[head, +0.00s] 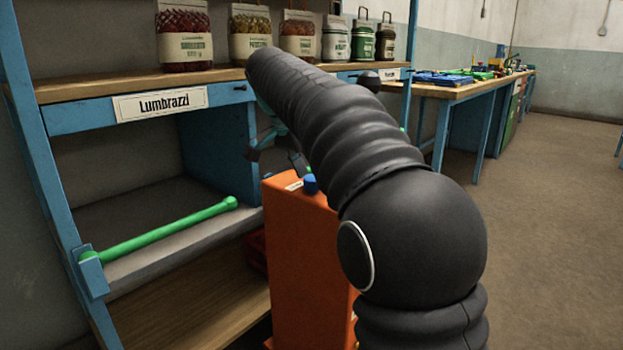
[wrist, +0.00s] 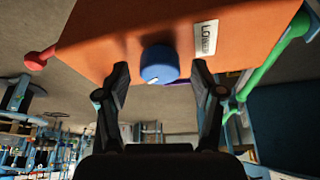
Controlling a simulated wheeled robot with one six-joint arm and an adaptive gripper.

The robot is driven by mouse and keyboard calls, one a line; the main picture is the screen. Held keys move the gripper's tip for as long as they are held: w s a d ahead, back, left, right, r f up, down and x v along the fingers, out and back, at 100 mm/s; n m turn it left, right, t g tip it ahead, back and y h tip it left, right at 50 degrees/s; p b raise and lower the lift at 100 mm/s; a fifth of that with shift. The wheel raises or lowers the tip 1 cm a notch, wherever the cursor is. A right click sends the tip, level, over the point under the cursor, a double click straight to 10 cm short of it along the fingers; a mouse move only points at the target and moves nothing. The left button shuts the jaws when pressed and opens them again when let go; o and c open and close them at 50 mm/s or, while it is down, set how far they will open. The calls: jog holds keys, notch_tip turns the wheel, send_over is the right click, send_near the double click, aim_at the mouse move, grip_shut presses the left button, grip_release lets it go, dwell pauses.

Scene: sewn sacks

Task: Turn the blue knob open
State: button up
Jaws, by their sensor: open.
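The blue knob (head: 311,184) sits on the top of an orange cabinet (head: 305,260), near a small white label. In the wrist view the blue knob (wrist: 158,63) shows a white mark on its rim, and the orange cabinet (wrist: 110,40) fills the top. My gripper (wrist: 160,72) is open, with one finger on each side of the knob and a visible gap on both sides. In the head view my gripper (head: 278,155) is partly hidden by my arm, above and left of the knob.
A long workbench (head: 460,90) stands at the back right. The floor (head: 560,180) at right is clear.

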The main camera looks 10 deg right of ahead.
jog(key=shift+f, duration=0.1)
jog(key=c, duration=1.1)
jog(key=n+t, duration=0.1)
jog(key=n, duration=0.2)
jog(key=n+y+p, duration=0.1)
jog(key=n, duration=0.1)
jog(key=shift+s+d+n+t, duration=0.1)
jog(key=shift+d+n+t, duration=0.05)
jog(key=shift+n+t, duration=0.25)
jog(key=n+y, duration=0.1)
jog(key=n, duration=0.1)
jog(key=n+y+p, duration=0.1)
jog(key=n, duration=0.1)
jog(key=shift+n+t+p, duration=0.3)
jog(key=shift+n, duration=0.1)
